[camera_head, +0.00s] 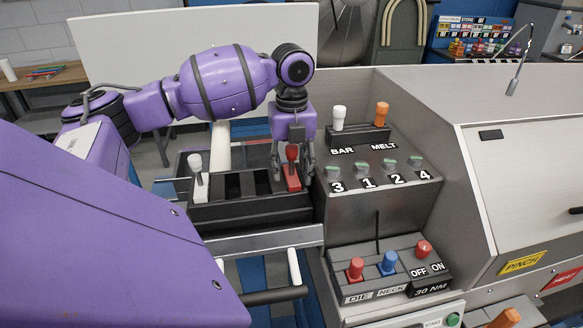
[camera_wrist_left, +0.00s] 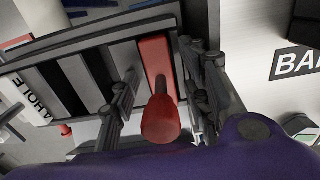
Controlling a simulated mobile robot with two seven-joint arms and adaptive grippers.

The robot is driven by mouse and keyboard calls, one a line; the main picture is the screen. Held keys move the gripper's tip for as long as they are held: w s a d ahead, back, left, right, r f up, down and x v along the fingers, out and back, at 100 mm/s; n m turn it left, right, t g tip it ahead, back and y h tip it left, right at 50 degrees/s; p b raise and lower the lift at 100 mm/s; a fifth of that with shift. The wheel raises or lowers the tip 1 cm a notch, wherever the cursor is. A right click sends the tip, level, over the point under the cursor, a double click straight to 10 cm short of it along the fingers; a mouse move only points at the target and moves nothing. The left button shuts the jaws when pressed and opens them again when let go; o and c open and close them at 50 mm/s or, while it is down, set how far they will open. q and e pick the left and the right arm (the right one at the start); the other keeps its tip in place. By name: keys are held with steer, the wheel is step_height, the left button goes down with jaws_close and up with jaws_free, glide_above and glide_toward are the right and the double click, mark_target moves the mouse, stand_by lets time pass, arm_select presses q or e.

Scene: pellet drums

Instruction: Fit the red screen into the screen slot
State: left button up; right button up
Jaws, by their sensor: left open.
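The red screen (camera_head: 292,182) has an upright red handle and stands at the right end of a black slotted rack (camera_head: 250,212). In the left wrist view, the red screen (camera_wrist_left: 160,118) shows as a red bar with a rounded knob towards the camera. My left gripper (camera_head: 293,170) points down over it, open, with one finger on each side of the handle. In the wrist view the left gripper (camera_wrist_left: 163,95) shows gaps beside the handle. Several dark slots lie left of the red screen. I cannot tell which is the screen slot. My right gripper is not in view.
A white-handled piece (camera_head: 198,178) stands at the rack's left end. A grey console (camera_head: 375,195) with knobs and white and orange levers is close right of my gripper. A lower box (camera_head: 388,268) holds red and blue knobs. A pale rail (camera_head: 265,238) runs in front of the rack.

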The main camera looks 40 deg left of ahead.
mark_target(291, 146)
arm_select(q)
step_height(291, 146, up, 8)
steer(key=shift+r, duration=0.25)
steer(key=shift+f, duration=0.15)
stand_by(0.5)
steer(key=shift+s, duration=0.1)
